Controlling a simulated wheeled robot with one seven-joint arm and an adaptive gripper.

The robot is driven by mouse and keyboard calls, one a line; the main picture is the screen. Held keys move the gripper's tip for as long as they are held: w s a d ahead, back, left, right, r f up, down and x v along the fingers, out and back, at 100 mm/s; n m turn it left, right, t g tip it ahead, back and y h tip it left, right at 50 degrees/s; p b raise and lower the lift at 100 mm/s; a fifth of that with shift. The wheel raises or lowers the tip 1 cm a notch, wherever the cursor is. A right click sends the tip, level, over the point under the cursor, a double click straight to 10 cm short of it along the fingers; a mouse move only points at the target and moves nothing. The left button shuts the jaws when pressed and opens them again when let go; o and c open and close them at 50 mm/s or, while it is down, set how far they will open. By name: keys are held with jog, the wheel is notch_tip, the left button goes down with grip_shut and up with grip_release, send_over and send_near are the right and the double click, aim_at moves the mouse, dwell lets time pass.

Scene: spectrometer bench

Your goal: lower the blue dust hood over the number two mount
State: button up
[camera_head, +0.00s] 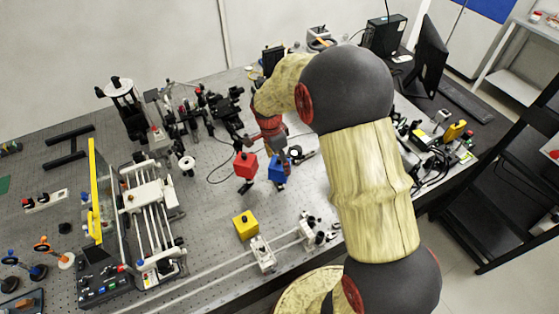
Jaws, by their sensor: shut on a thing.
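The blue dust hood (277,171) is a small blue box near the middle of the bench. My gripper (279,156) reaches down to it from above and is shut on it; the fingers are small and partly hidden by my arm. A dark piece shows just below the blue hood, perhaps a mount, but I cannot tell whether the hood touches it. No mount number can be read. A red hood (245,165) sits close on the left, above another dark mount (244,186).
A white-railed instrument (150,222) with a yellow panel (95,190) stands at left. Optics (205,108) crowd the back. Bare perforated bench lies left of the red hood.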

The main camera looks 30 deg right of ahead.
dwell(0.3)
jog(key=o, duration=1.1)
jog(key=shift+c, duration=0.2)
jog(key=shift+o, duration=0.4)
jog(key=shift+f, duration=0.1)
notch_tip(320, 180, up, 12)
jog(key=a, duration=0.1)
jog(key=shift+a, duration=0.4)
